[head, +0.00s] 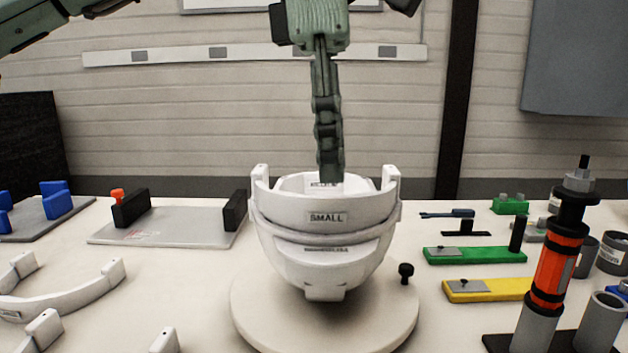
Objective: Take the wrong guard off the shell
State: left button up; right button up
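The white helmet shell (325,272) sits bowl-like on a round cream stand (255,318) at the middle of the table. A white guard (285,214) labelled "SMALL" wraps the front of its upper part, with upright end tabs at left and right. My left gripper (331,178) points straight down from above, its tips at the shell's open top, behind the guard's front band. Its fingers show edge-on as one column, so their opening is hidden. I cannot tell whether they touch anything. My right gripper is not in view.
Another curved white guard (75,298) lies at the left. A grey plate with black blocks (170,227) stands behind it. A black knob (405,271) is beside the stand. Green (478,256) and yellow (505,290) fixtures and a tall orange-black tool (556,265) stand at the right.

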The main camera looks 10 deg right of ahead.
aim_at(315, 197)
pick_arm(q)
jog(key=shift+w+a+r+t+y, duration=0.2)
jog(key=shift+w+a+r, duration=0.1)
jog(key=shift+a, duration=0.15)
jog(key=shift+w+a+r+t+y, duration=0.1)
jog(key=shift+w+a+r+y, duration=0.15)
jog(key=shift+a, duration=0.15)
jog(key=f, duration=0.6)
jog(key=shift+s+f, duration=0.25)
jog(key=shift+f, duration=0.15)
jog(key=shift+d+f+b, duration=0.1)
jog(key=shift+f+b, duration=0.2)
jog(key=shift+f, duration=0.15)
jog(key=c, duration=0.6)
grip_shut()
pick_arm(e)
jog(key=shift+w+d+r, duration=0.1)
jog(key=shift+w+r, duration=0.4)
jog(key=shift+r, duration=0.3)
